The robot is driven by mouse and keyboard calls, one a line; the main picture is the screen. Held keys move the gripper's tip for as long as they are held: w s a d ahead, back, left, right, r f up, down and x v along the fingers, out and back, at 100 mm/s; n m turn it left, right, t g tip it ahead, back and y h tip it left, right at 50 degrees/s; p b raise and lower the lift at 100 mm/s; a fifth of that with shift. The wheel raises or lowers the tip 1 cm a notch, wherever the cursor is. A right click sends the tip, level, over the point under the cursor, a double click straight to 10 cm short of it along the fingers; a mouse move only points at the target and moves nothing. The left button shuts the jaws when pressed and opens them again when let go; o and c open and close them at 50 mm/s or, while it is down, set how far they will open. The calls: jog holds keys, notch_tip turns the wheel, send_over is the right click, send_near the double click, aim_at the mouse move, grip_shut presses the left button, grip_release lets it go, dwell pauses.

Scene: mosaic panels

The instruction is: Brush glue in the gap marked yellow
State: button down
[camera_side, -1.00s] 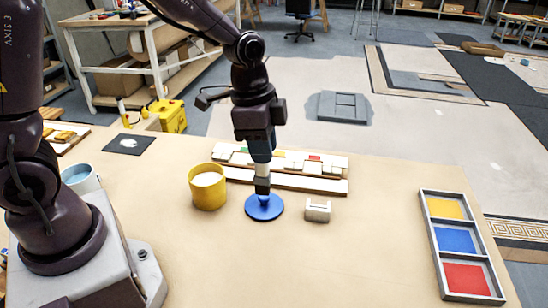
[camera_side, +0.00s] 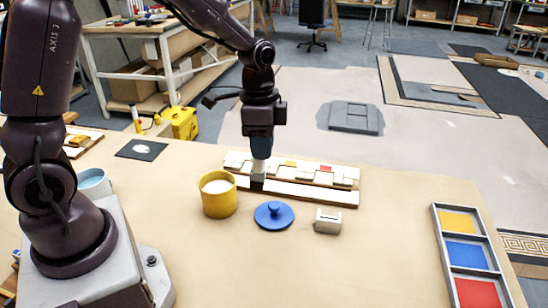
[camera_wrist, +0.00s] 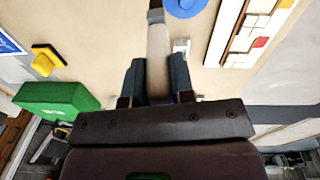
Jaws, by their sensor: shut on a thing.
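My gripper (camera_side: 260,150) is shut on a pale-handled brush (camera_wrist: 157,50). The brush points down with its dark tip (camera_side: 257,184) by the left part of the mosaic panel (camera_side: 325,192). I cannot tell whether the tip touches anything. The panel has pale tiles, with a yellow patch (camera_side: 291,163) and a red patch (camera_side: 325,168); its gaps are too small to make out. A yellow pot (camera_side: 219,200) with white contents, probably glue, stands left of the brush. A blue round lid with a knob (camera_side: 274,215) lies in front of the brush.
A small white block (camera_side: 328,221) sits right of the lid. A tray (camera_side: 437,222) with yellow, blue and red compartments lies far right. A pale blue cup (camera_side: 94,183) and dark mat (camera_side: 141,150) are left. Clear bench lies between block and tray.

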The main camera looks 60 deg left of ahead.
jog(key=s+a+g, duration=0.2)
jog(key=a, duration=0.9)
jog(key=shift+m+g+y, duration=0.3)
jog(key=shift+m, duration=0.3)
jog(key=shift+w+x, duration=0.15)
jog(key=shift+x, duration=1.25)
jog(key=shift+w+x, duration=0.2)
jog(key=shift+x, duration=1.25)
jog(key=shift+d+f, duration=0.15)
jog(key=shift+f, duration=0.5)
jog(key=shift+r, duration=0.1)
jog(key=s+v, duration=0.1)
jog(key=v, duration=0.5)
jog(key=shift+s+r, duration=0.2)
jog(key=shift+r, duration=0.35)
